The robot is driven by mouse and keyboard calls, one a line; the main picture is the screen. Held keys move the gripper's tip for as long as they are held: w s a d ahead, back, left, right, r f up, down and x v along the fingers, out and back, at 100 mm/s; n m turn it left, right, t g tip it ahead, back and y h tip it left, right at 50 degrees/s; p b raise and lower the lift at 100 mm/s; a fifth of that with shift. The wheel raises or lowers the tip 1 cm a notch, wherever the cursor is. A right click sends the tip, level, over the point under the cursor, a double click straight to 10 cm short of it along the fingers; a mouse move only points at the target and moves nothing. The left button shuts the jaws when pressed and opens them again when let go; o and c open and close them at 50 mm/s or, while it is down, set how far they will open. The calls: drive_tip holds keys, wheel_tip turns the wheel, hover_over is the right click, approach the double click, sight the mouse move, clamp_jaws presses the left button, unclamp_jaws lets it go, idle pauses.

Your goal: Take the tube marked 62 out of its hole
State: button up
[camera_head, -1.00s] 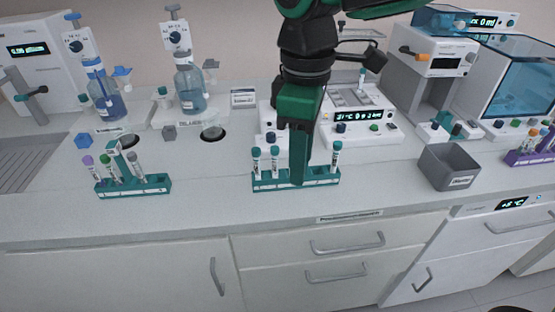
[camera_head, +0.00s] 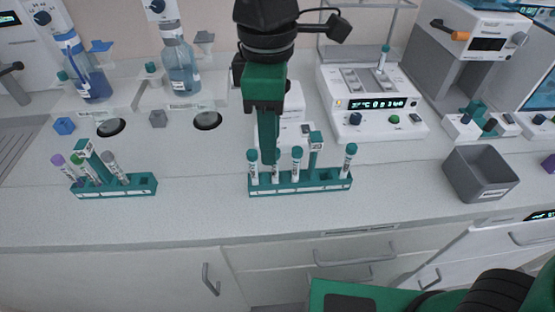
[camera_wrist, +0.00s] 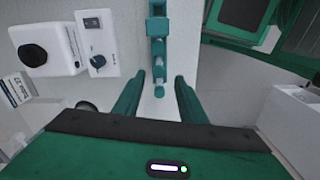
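A teal rack (camera_head: 335,183) stands in the middle of the bench with several teal-capped tubes upright in its holes. One tube (camera_head: 349,161) is at its right end, another (camera_head: 253,167) at its left end, and one (camera_head: 296,165) near the middle. The numbers on the tubes are too small to read, so I cannot tell which is 62. My gripper (camera_head: 268,158) points down over the left part of this rack. In the wrist view my gripper (camera_wrist: 159,82) is open, its fingers spread either side of the teal rack line (camera_wrist: 157,28), with a teal cap between them.
A teal upright tag (camera_head: 315,140) rises from the rack. Another teal rack (camera_head: 135,187) with mixed-cap tubes stands left. A grey bin (camera_head: 482,176) stands right. Behind are a white instrument (camera_head: 370,120) and bottles (camera_head: 180,65). The bench front is clear.

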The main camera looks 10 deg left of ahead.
sight(275, 171)
drive_tip(key=shift+w+d+f, duration=0.1)
drive_tip(key=shift+d+f, duration=0.1)
drive_tip(key=shift+f, duration=1.85)
drive_tip(key=shift+w+d+f, duration=0.1)
drive_tip(key=shift+d+f, duration=0.05)
drive_tip(key=shift+f, duration=1.85)
drive_tip(key=c, duration=0.9)
